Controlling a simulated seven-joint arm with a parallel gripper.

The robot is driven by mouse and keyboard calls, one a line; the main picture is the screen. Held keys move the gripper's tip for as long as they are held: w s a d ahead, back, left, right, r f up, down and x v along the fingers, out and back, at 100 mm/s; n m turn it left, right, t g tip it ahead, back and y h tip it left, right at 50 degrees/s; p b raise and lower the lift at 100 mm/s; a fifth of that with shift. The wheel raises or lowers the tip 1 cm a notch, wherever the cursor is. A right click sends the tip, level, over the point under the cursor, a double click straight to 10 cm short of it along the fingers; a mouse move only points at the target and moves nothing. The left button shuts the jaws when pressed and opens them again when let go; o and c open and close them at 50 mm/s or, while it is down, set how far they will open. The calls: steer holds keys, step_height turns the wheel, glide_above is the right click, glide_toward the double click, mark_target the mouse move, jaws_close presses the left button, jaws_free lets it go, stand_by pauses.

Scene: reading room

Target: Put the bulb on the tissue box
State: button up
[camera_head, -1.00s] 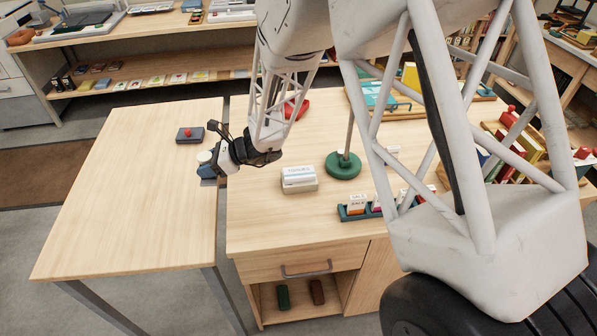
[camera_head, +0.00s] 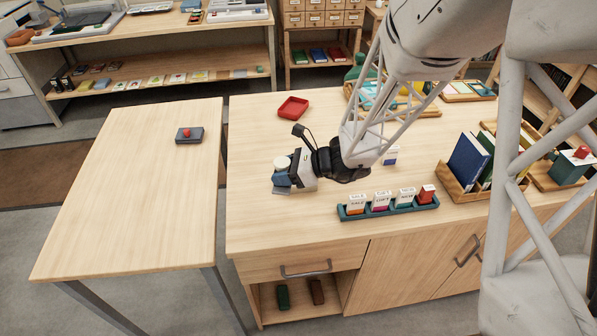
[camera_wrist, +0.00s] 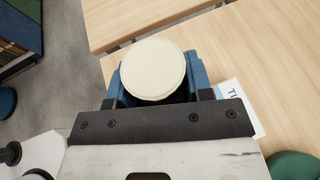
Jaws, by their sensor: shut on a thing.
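The bulb shows as a round cream top (camera_wrist: 153,68) in the wrist view, between the blue fingers of my gripper (camera_wrist: 160,92). In the head view, the bulb (camera_head: 281,162) sits at the tip of my gripper (camera_head: 284,178), which is shut on it. The bulb's lower part is hidden. The tissue box, white with lettering, is mostly covered by my gripper in the head view. A corner of the tissue box (camera_wrist: 240,101) shows in the wrist view, to the right of the bulb and partly behind the gripper. I cannot tell the height of the gripper above the box.
A teal rack (camera_head: 352,213) with several small boxes stands right of my gripper. A dark block with a red knob (camera_head: 189,135) is on the left table (camera_head: 130,200). The front left of the main table is clear.

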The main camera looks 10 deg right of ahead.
steer(key=s+d+m+t, duration=0.1)
steer(key=s+d, duration=0.6)
steer(key=shift+s+d+r+t, duration=0.2)
steer(key=shift+s+r+t, duration=0.05)
steer(key=shift+r+t, duration=0.15)
steer(key=w, duration=0.5)
steer(key=w+a+f, duration=0.1)
steer(key=w, duration=0.4)
steer(key=w+a, duration=0.1)
steer(key=w, duration=0.5)
steer(key=shift+f, duration=0.3)
steer(key=shift+f, duration=1.75)
steer(key=shift+f, duration=0.15)
steer(key=o, duration=1)
steer(key=shift+c, duration=0.2)
